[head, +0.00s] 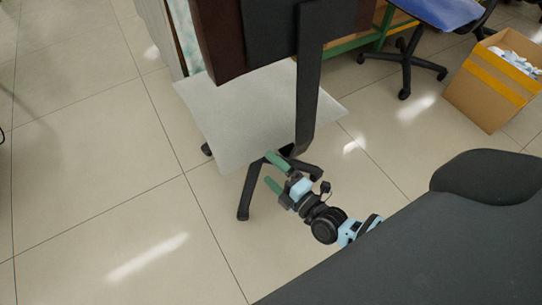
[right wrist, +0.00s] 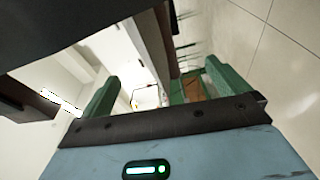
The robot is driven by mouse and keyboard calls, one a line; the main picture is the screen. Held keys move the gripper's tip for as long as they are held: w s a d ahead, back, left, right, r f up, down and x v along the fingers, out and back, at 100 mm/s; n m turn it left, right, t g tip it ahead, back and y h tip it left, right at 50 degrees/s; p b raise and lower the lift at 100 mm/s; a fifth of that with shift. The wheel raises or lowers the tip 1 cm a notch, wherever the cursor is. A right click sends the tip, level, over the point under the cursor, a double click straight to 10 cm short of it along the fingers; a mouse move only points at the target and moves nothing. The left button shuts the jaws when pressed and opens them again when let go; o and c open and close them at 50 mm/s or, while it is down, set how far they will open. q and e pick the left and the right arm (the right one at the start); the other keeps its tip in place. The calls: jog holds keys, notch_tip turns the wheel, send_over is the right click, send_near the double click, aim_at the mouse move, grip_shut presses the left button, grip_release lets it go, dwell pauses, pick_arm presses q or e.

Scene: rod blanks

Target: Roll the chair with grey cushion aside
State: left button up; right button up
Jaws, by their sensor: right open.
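The chair with the grey cushion stands at the top middle of the head view. Its pale grey square seat (head: 222,125) lies below a dark backrest (head: 284,38), joined by a bent black upright (head: 309,90). Part of its black wheeled base (head: 246,195) shows under the seat. My right gripper (head: 271,170) has green fingers and is open, by the seat's near edge and the foot of the upright. In the right wrist view a dark bar (right wrist: 151,42) crosses beyond the open fingers; I cannot tell whether anything touches. My left gripper is out of view.
A chair with a blue seat (head: 440,12) stands at the top right. An open cardboard box (head: 487,92) with pale contents is beside it. A brown panel (head: 217,38) rises by the backrest. The tiled floor (head: 90,170) at left is clear.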

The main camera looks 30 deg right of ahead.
aim_at(258, 158)
jog(key=shift+d+n, duration=0.1)
jog(key=shift+n, duration=0.3)
jog(key=b+x, duration=0.2)
jog(key=x, duration=0.4)
jog(key=shift+x, duration=0.9)
jog(key=shift+c, duration=0.4)
jog(key=c, duration=2)
